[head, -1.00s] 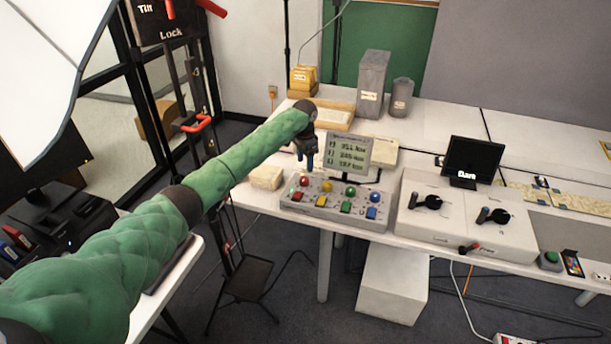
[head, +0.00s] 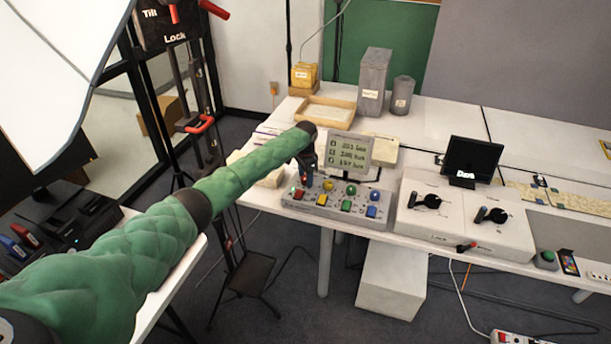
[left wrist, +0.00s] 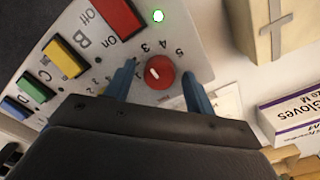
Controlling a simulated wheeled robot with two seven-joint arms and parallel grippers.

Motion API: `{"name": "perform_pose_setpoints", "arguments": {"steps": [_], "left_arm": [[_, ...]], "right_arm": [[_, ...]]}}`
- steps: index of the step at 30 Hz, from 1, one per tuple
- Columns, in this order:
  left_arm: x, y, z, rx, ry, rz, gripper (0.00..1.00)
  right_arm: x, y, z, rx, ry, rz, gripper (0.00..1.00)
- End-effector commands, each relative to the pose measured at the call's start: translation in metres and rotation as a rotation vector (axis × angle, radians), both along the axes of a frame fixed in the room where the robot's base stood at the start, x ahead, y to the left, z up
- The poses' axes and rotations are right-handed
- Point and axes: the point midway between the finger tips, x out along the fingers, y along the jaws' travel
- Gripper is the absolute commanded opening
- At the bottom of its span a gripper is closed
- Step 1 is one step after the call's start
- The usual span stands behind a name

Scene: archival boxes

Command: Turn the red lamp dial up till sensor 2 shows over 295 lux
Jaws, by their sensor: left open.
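The red dial (left wrist: 160,72) with a white pointer mark sits on the grey control panel (left wrist: 185,45), beside printed scale numbers. My left gripper (left wrist: 158,82) is open. In the left wrist view its two blue fingers stand on either side of the dial, with gaps showing. In the head view my left gripper (head: 304,172) is over the panel's left end and hides most of the red dial. The sensor display (head: 348,151) stands behind the panel with three lux lines; its digits are too small to read surely. My right gripper is not in view.
Yellow, green and blue dials stand to the right on the panel, with coloured switches in front. A green light (left wrist: 157,15) is lit by the red switch (left wrist: 118,18). A box with two black knobs (head: 465,215) stands right of the panel. A gloves box (left wrist: 290,115) lies nearby.

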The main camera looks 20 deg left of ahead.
Motion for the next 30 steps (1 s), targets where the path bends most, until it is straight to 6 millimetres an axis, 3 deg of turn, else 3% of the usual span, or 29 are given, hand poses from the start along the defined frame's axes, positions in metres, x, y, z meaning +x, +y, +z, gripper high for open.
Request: {"name": "perform_pose_setpoints", "arguments": {"steps": [4, 9, 11, 20, 30], "left_arm": [[0.0, 0.0, 0.0, 0.0, 0.0, 0.0, 0.53], [0.0, 0.0, 0.0, 0.0, 0.0, 0.0, 0.19], [0.0, 0.0, 0.0, 0.0, 0.0, 0.0, 0.1], [0.0, 0.0, 0.0, -0.001, -0.001, -0.036, 0.1], [0.0, 0.0, -0.001, -0.001, -0.001, -0.25, 0.1]], "right_arm": [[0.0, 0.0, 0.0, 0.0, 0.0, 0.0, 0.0], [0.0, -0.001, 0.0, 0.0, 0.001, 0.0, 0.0], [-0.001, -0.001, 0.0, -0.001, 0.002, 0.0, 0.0], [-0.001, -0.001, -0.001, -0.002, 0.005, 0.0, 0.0], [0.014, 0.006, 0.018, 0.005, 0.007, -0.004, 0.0]]}}
